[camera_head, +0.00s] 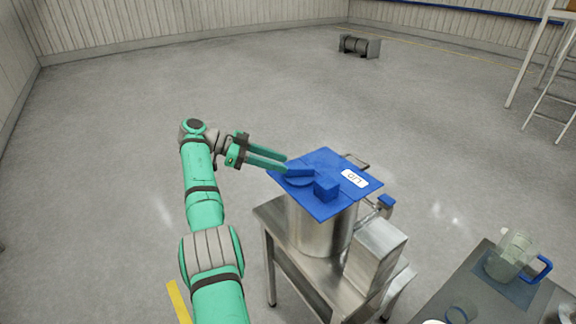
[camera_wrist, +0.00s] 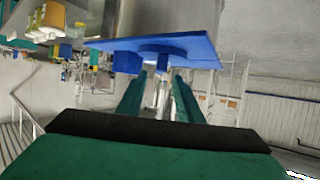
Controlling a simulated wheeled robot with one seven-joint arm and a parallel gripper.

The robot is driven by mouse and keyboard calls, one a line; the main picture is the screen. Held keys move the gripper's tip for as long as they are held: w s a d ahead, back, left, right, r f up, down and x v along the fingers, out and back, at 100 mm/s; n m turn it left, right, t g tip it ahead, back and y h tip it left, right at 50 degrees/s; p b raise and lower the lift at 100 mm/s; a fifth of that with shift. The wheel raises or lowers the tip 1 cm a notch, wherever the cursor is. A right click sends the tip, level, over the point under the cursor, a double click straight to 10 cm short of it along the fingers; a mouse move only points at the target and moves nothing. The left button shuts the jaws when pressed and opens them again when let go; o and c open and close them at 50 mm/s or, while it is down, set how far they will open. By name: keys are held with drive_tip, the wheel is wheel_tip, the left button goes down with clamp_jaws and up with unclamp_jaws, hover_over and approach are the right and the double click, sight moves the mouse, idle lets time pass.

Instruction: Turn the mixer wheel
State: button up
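The blue lid (camera_head: 325,205) lies on top of the steel pot (camera_head: 318,232) in the head view. A low round blue wheel with a raised bar, which looks like the mixer wheel (camera_head: 299,174), sits at the lid's left side. In the wrist view the wheel (camera_wrist: 165,48) shows on the blue lid (camera_wrist: 205,50), just beyond my fingers. My gripper (camera_head: 287,164) reaches in from the left, with its fingertips at the lid's left edge close to the bar. Its two green fingers (camera_wrist: 163,72) are apart. I see no clear contact with the wheel.
A blue block (camera_head: 326,189) stands on the lid near the wheel. A steel box (camera_head: 375,255) stands beside the pot on the metal stand (camera_head: 300,272). At the lower right, a table holds a clear jug (camera_head: 510,258). The floor left of the stand is mostly clear.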

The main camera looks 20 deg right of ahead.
drive_tip(key=v, duration=0.3)
drive_tip(key=shift+r, duration=0.2)
idle(0.3)
idle(0.5)
drive_tip(key=t+y, duration=0.3)
drive_tip(key=y, duration=0.6)
approach(299, 167)
drive_tip(key=x, duration=0.9)
drive_tip(key=shift+a, duration=0.1)
clamp_jaws()
